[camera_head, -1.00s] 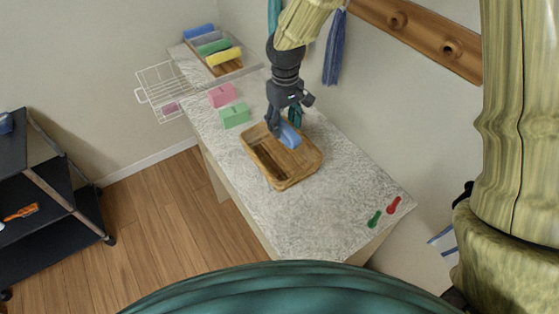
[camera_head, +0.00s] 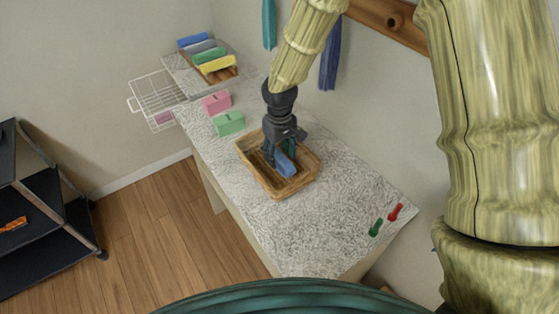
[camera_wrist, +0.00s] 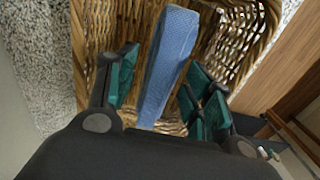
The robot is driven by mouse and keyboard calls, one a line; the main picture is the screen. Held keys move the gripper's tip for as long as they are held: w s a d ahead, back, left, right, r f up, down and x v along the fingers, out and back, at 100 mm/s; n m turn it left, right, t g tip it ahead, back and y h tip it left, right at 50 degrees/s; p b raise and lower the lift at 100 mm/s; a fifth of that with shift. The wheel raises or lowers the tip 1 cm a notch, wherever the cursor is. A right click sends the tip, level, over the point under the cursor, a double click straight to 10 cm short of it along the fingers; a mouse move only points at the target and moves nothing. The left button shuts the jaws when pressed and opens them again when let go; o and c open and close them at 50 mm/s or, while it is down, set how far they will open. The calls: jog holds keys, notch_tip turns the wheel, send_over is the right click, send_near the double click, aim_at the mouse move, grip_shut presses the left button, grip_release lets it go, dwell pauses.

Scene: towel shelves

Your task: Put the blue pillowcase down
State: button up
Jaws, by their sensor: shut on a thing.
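The blue pillowcase (camera_head: 287,168), a folded light-blue bundle, is in the wicker basket (camera_head: 303,186) on the counter. In the wrist view the pillowcase (camera_wrist: 168,62) runs as a long strip between the green-padded fingers of my gripper (camera_wrist: 163,88), with the basket's woven wall (camera_wrist: 232,45) around it. In the head view my gripper (camera_head: 281,160) points down into the basket, shut on the pillowcase. Whether the pillowcase touches the basket floor cannot be told.
A wooden tray (camera_head: 222,76) holds several coloured rolls at the back. A wire basket (camera_head: 150,95) hangs off the counter's left edge. Red (camera_head: 396,211) and green (camera_head: 376,227) small items lie at the front right.

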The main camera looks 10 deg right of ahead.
aim_at(280, 153)
jog(key=shift+f+p, duration=0.65)
jog(key=shift+f, duration=1.65)
jog(key=shift+f, duration=0.1)
jog(key=o, duration=1.1)
jog(key=shift+c, duration=0.2)
jog(key=shift+w+r, duration=0.1)
jog(key=shift+r, duration=0.15)
jog(key=shift+r+b, duration=1.45)
jog(key=shift+r, duration=4.45)
